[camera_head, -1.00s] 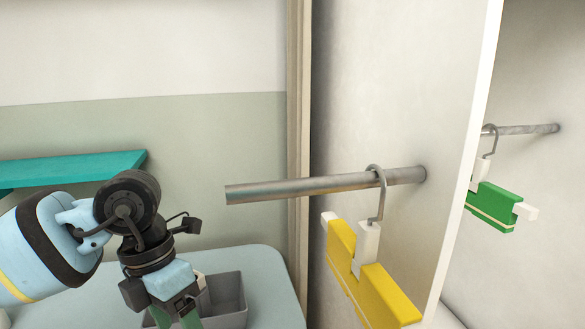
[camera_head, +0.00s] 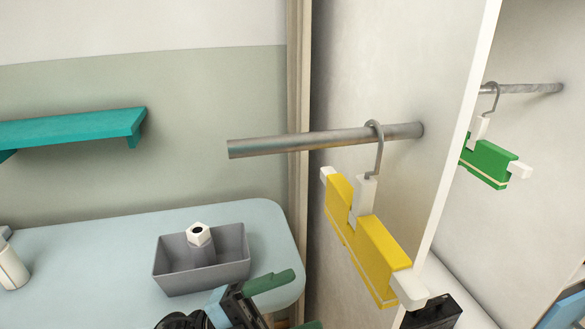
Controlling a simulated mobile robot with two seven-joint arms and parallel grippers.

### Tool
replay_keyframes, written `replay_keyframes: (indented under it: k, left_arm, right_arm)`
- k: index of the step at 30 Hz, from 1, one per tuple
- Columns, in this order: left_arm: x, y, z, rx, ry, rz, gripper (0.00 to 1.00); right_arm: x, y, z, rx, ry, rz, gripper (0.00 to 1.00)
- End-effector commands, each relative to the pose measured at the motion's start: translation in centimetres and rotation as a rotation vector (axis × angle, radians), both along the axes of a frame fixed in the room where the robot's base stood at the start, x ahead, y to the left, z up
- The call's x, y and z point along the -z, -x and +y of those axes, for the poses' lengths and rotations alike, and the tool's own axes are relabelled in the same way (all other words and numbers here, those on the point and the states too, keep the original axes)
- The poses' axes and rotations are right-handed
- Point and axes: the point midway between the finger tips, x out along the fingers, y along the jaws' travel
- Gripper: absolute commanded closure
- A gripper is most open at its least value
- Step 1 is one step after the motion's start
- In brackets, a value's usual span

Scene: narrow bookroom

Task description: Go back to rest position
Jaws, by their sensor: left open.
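My left gripper (camera_head: 297,301) is low in the picture, at the bottom edge right of centre, in front of the table's right end. Its dark green fingers are apart and nothing shows between them. The lower finger is partly cut off by the picture edge. A yellow hanger (camera_head: 352,225) hangs by its hook on a metal rod (camera_head: 290,143), above and to the right of this gripper and apart from it. My right gripper does not show.
A light blue table (camera_head: 90,250) holds a grey bin (camera_head: 203,278) with a white hex nut-like piece (camera_head: 199,234) in it. A teal shelf (camera_head: 70,130) is on the wall. A green hanger (camera_head: 487,163) hangs beyond the white panel. A black object (camera_head: 433,312) is lower right.

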Motion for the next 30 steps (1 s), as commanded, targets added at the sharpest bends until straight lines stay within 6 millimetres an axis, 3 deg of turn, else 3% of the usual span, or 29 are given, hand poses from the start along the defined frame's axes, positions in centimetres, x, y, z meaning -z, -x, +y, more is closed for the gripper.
replay_keyframes:
  k: [5,8,14,17,21,25,30]
  left_arm:
    - [4.1,-2.3,3.0,-0.248,0.141,0.331,0.28]
    - [7.8,-2.9,5.2,-0.389,0.188,0.521,0.28]
    - [17.3,-1.3,10.2,-0.666,0.222,0.923,0.28]
    - [22.7,1.3,12.8,-0.797,0.209,1.132,0.28]
    - [29.3,6.8,15.9,-0.953,0.17,1.403,0.28]
    - [33.8,12.3,18.0,-1.06,0.122,1.612,0.28]
    - [36.8,17.6,19.4,-1.138,0.074,1.784,0.28]
  right_arm:
    - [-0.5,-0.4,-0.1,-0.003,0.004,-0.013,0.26]
    - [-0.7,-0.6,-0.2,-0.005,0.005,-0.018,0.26]
    - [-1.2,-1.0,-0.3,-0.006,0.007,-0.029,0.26]
    - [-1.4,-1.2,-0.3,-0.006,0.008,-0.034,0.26]
    - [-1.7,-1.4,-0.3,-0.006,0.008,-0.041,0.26]
    - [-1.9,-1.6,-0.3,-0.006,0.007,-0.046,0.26]
    - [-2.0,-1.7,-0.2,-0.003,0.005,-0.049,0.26]
